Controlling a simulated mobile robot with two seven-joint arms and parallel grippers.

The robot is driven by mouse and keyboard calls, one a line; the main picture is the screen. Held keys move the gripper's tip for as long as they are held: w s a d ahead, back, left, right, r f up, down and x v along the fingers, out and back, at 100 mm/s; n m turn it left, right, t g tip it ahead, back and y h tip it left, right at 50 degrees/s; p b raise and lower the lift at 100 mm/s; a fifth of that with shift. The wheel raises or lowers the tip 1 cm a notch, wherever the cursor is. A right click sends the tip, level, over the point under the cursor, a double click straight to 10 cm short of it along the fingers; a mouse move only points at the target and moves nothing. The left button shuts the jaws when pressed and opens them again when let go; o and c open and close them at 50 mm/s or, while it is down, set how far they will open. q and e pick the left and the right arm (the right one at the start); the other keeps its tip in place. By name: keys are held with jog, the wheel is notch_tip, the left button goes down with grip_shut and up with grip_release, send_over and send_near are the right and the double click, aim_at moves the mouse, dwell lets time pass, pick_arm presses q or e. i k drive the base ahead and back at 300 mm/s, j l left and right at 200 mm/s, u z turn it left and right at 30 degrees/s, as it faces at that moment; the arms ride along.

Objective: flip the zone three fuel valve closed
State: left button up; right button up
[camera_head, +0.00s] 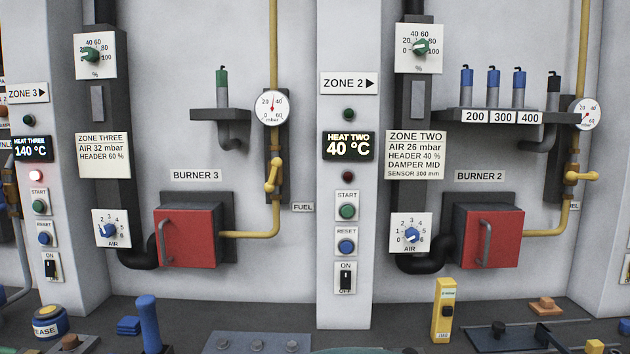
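The zone three fuel valve (273,175) is a yellow lever on the yellow vertical fuel pipe (275,211), above and right of the red Burner 3 box (187,237). Its lever lies roughly along the pipe, slightly tilted. A FUEL label (302,207) is to its lower right. A round mbar gauge (272,107) sits above it. The zone two fuel valve (581,177) at the right has its lever across its pipe. Neither of my grippers is in view.
A pillar with Zone 2 controls (346,190) stands right of the valve, and a Zone 3 control pillar (45,180) stands at the left. A dark bench (275,312) below holds a blue handle (148,318), a yellow device (443,312) and a grease tin (48,323). The wall around the valve is clear.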

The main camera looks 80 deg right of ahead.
aim_at(277, 163)
jog(key=z, duration=2.25)
